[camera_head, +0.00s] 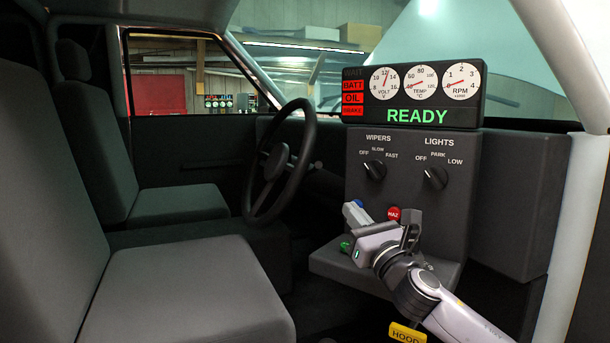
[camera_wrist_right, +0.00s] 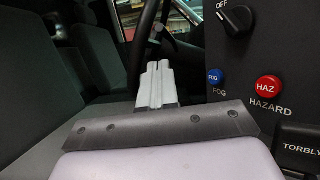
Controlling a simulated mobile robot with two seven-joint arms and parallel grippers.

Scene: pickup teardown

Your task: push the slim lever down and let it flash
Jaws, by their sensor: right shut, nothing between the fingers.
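The steering wheel (camera_head: 276,163) is dark and stands left of the dash panel; it also shows in the wrist view (camera_wrist_right: 142,45). A thin dark stalk (camera_head: 312,166), which looks like the slim lever, sticks out right of the wheel's rim. My left gripper is not in view.
The panel (camera_head: 408,210) carries the wiper knob (camera_head: 375,170), the lights knob (camera_head: 435,177), a red HAZ button (camera_head: 394,213) and a blue FOG button (camera_wrist_right: 215,76). The gauge display (camera_head: 414,97) above reads READY. A yellow HOOD handle (camera_head: 407,333) is below. Seats (camera_head: 185,290) lie left.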

